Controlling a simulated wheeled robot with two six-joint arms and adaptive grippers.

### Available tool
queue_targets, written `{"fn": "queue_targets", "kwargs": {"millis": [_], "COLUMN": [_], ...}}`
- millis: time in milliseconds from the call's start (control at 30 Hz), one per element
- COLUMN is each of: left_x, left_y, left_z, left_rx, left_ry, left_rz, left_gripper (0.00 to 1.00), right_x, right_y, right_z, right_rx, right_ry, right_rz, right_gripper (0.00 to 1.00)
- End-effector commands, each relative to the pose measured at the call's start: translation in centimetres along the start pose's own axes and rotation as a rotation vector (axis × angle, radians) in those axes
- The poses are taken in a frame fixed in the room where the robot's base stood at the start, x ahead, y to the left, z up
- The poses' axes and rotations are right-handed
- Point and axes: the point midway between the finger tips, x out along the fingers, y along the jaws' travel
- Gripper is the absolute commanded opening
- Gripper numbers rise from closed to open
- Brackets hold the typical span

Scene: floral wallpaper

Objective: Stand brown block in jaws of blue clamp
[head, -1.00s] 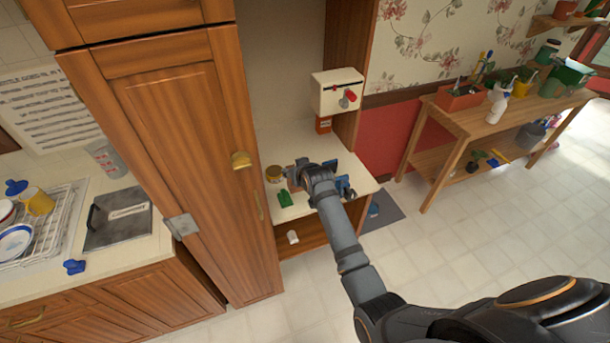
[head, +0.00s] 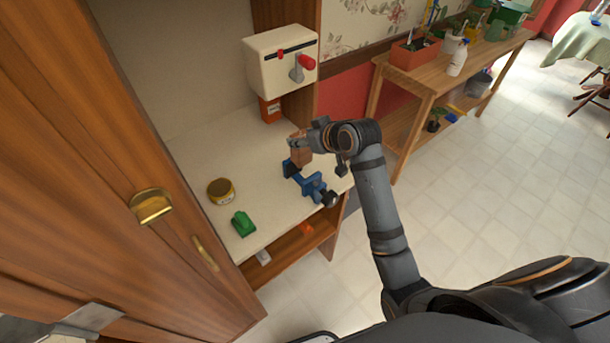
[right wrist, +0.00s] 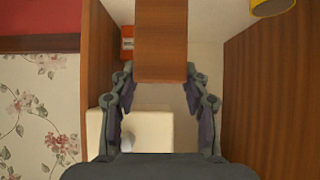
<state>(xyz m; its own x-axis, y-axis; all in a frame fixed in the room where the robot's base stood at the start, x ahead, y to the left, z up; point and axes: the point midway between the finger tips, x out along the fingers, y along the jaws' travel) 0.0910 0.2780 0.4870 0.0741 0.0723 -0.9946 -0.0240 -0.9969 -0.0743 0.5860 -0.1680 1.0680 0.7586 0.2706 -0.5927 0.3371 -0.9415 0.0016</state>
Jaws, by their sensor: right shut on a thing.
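The brown block (head: 301,155) is in the fingers of my right gripper (head: 304,138), above the counter. The right wrist view shows the block (right wrist: 160,42) held between the two fingers (right wrist: 160,80). The blue clamp (head: 312,186) lies on the counter near its front right edge. The block's lower end is at the clamp's far left end in the head view; I cannot tell whether it is between the jaws or just above them. The clamp does not show in the right wrist view.
A white box with a red-knobbed lever (head: 280,60) is behind. A tall wooden cabinet (head: 95,190) borders the left side.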

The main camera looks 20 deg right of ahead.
Motion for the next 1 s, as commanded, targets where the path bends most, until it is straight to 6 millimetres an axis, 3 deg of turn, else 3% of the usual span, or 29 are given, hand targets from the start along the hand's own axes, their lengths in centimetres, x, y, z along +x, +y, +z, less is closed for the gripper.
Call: {"fn": "queue_targets", "kwargs": {"millis": [200, 400, 633, 1000], "left_x": [-0.8, -0.9, -1.4, -1.2], "left_y": [-0.1, -0.1, -0.2, -0.2], "left_z": [-0.8, -2.4, -2.3, -1.6], "left_rx": [0.0, -0.001, -0.001, 0.0], "left_ry": [0.014, 0.038, 0.036, 0.025], "left_rz": [0.0, -0.001, -0.001, -0.002], "left_gripper": [0.4, 0.4, 0.4, 0.4], "right_x": [2.5, 3.4, 5.2, 5.7], "right_y": [-0.1, 0.0, 0.0, 0.0], "right_z": [3.7, 4.6, 7.2, 7.8], "right_rx": [0.003, 0.001, 0.003, 0.002], "right_ry": [-0.006, -0.001, -0.005, -0.002], "right_rz": [-0.001, 0.001, 0.0, 0.001], "right_gripper": [0.07, 0.07, 0.07, 0.07]}}
